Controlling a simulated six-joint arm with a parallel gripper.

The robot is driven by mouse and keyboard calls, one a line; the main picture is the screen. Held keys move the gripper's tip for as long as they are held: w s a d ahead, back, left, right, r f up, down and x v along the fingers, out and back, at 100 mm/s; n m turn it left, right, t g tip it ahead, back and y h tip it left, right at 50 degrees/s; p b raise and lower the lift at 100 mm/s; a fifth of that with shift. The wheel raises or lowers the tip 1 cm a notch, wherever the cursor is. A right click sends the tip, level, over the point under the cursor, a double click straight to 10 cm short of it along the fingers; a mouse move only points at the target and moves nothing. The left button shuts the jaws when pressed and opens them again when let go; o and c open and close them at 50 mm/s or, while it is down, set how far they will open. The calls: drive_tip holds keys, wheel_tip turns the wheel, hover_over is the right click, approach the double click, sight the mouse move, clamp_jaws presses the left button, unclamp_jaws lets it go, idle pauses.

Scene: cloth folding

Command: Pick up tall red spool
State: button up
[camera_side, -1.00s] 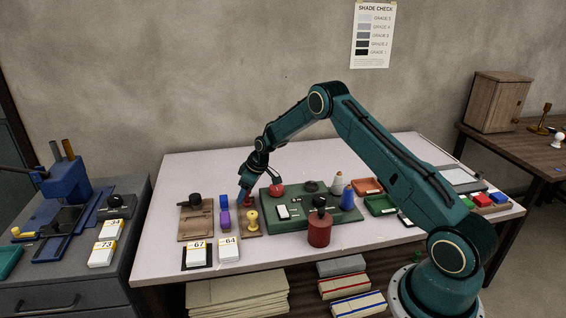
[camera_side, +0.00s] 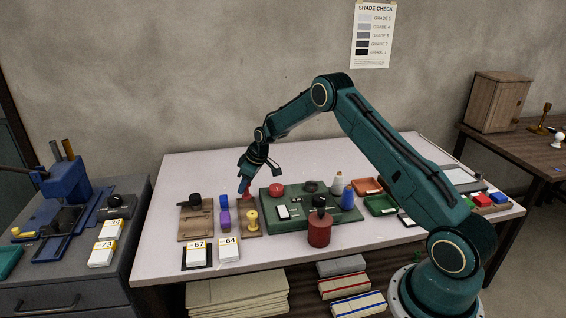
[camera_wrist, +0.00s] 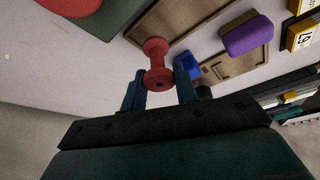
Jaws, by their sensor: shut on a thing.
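The tall red spool (camera_wrist: 156,62) is between the two fingers of my gripper (camera_wrist: 160,88) in the wrist view, with its flanged end towards the camera. In the side view my gripper (camera_side: 245,184) is shut on the spool (camera_side: 246,188), near the wooden board (camera_side: 252,234). A yellow spool (camera_side: 252,219) stands on that board, in front of my gripper. My fingers hide part of the red spool in the side view, and I cannot tell exactly how far its lower end is from the board.
The table behind is clear.

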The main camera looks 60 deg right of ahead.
wheel_tip(320, 180, up, 17)
idle(0.4)
idle(0.5)
